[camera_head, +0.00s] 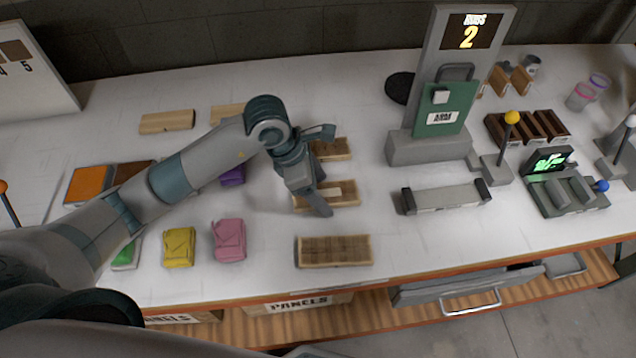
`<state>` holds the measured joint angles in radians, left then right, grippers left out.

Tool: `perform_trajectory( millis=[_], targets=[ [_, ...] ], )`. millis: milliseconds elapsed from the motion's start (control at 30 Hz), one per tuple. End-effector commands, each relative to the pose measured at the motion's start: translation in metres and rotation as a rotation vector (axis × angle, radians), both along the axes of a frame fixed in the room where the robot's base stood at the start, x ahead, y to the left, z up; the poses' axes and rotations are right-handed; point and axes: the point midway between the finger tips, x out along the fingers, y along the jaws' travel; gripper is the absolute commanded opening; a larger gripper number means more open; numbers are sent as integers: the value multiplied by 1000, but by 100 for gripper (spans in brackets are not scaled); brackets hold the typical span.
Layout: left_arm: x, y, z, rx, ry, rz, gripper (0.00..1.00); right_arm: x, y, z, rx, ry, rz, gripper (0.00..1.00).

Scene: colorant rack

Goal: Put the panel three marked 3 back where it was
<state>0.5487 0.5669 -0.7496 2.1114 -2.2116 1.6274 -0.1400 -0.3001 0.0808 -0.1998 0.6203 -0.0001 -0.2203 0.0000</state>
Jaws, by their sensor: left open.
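No panel with a readable 3 shows. My left gripper (322,172) is open over the middle of the table, its two fingers spread apart. It hangs over a column of wooden slotted racks. The far rack (336,149) and middle rack (345,191) are partly covered by the gripper. The near rack (334,250) is uncovered and looks empty. Something flat and pale lies on the middle rack by the fingers; I cannot tell if it is a panel. A box labelled PANELS (300,305) sits under the table edge. My right gripper is out of view.
A grey stand (430,148) with a lit 2 and a green board (445,108) rises right of the gripper. A low grey holder (445,197) lies before it. Yellow (178,247) and pink (229,240) packs lie left. Bare table lies between the pink pack and near rack.

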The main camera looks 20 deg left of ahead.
Motion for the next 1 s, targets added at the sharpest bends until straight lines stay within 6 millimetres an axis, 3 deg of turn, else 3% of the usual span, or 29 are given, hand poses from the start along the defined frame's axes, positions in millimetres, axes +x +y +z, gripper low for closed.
perform_trajectory(
  millis=[167,267,800,1000],
  targets=[
    [0,0,5,0,0,0,69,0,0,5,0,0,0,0],
    [-1,4,11,0,-4,-1,69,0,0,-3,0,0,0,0],
    [-14,35,93,0,-5,0,69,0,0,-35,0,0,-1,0],
    [-17,41,110,0,-2,-1,69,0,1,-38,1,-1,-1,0]
  ],
)
